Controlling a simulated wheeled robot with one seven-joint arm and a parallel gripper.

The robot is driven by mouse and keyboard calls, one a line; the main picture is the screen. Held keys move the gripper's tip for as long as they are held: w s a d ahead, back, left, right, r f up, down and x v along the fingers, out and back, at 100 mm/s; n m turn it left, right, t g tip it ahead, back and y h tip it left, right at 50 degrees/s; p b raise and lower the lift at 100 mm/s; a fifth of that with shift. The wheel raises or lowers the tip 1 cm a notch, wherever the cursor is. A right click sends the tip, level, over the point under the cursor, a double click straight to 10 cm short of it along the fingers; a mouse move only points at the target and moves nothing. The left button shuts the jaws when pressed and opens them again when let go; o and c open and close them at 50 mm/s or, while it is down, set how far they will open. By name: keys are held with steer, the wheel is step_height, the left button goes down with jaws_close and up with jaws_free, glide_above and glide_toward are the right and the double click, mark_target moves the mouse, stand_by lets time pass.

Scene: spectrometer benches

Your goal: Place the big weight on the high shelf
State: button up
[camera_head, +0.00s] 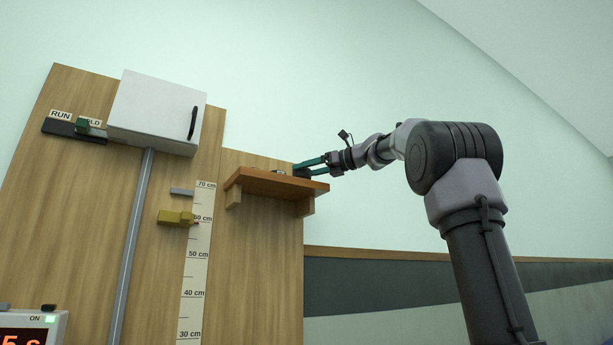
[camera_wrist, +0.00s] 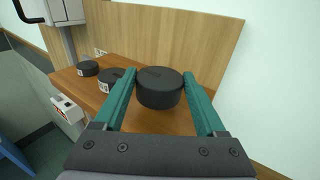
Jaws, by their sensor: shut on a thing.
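The big weight (camera_wrist: 160,92), a black cylinder, is between the teal fingers of my gripper (camera_wrist: 159,74) in the wrist view. My gripper is shut on its sides. The high shelf (camera_head: 275,184) is an orange-brown wooden board on the panel in the head view; its top also shows in the wrist view (camera_wrist: 150,122). The weight is over the shelf; I cannot tell whether it touches the board. In the head view my gripper (camera_head: 300,168) reaches in from the right at the shelf's right end.
Two smaller black weights, one nearer (camera_wrist: 110,80) and one farther (camera_wrist: 88,68), stand on the shelf left of the big weight. A white cabinet (camera_head: 155,108), a ruler (camera_head: 196,262) and a yellow block (camera_head: 174,217) are left of the shelf. Bare shelf lies nearer my wrist.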

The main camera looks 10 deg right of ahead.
steer(key=shift+f, duration=0.85)
steer(key=shift+f, duration=0.1)
steer(key=o, duration=1.5)
